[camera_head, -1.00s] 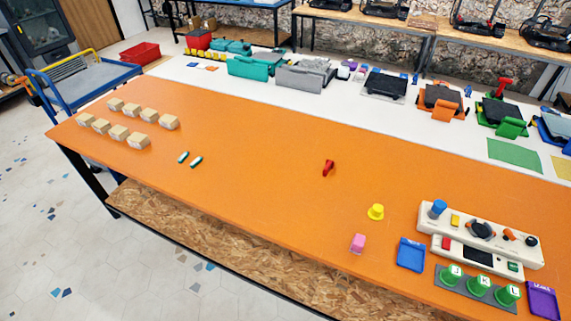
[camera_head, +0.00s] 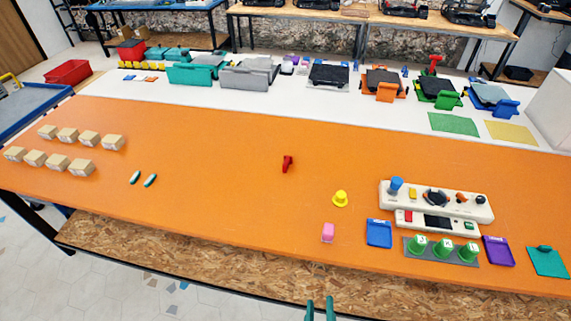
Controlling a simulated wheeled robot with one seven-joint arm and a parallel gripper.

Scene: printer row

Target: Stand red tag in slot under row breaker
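A small red piece (camera_head: 287,163), which looks like the red tag, stands alone near the middle of the orange table. A cream control panel (camera_head: 464,212) sits at the right of the table, with a blue knob, a yellow button, a black dial and an orange knob. I cannot tell which part is the row breaker, and no slot is clear at this size. My gripper (camera_head: 320,304) shows two teal fingers apart at the bottom edge, nothing between them, well away from the red piece.
A yellow piece (camera_head: 340,199), pink block (camera_head: 328,232), blue tray (camera_head: 379,233) and green lettered pegs (camera_head: 443,248) stand near the panel. Several tan boxes (camera_head: 81,168) are at left. Printers line the white strip behind. The orange table's middle is mostly clear.

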